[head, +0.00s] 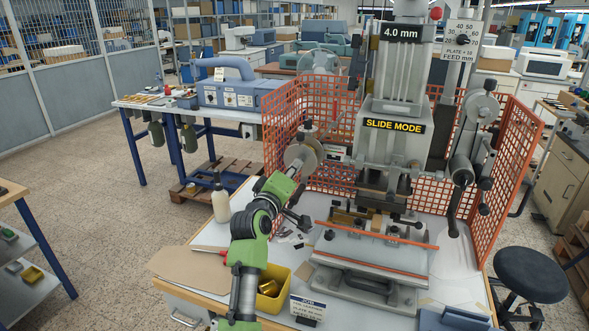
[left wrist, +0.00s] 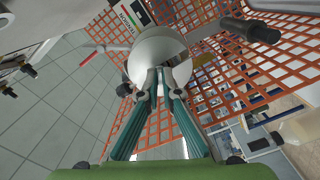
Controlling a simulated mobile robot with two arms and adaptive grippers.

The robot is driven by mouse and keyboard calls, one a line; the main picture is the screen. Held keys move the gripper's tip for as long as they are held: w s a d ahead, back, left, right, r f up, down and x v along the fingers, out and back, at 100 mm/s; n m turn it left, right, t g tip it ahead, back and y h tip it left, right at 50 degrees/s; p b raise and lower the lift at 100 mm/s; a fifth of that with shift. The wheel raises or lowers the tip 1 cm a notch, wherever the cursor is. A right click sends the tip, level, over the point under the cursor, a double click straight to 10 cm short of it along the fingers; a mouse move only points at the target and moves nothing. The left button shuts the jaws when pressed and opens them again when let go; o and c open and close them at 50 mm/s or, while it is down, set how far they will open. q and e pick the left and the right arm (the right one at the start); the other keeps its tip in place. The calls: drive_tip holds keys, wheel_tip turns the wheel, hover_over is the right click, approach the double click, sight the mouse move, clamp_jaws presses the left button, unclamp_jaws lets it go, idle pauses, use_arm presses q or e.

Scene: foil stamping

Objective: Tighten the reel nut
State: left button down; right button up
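The foil reel (head: 301,157) is a pale round disc on the left side of the stamping press. It shows close up in the left wrist view (left wrist: 150,45). My left gripper (head: 292,172) has reached the front of the reel from below left. In the left wrist view its two teal-sided fingers (left wrist: 160,72) come nearly together at the reel's middle and look shut on the reel nut. The nut itself is mostly hidden between the fingertips. My right gripper is not in view.
An orange mesh guard (head: 510,150) surrounds the press (head: 393,90) and stands close behind the reel. A white bottle (head: 221,200), a yellow bin (head: 275,300) and a cardboard sheet (head: 190,266) are on the bench near my left arm. A black stool (head: 530,272) stands at right.

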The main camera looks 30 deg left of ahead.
use_arm(q)
drive_tip(key=shift+a+m+p, duration=0.1)
drive_tip(key=shift+m+p, duration=2.45)
drive_tip(key=shift+m, duration=12.05)
drive_tip(key=c, duration=2.2)
unclamp_jaws()
drive_tip(key=shift+c, duration=0.2)
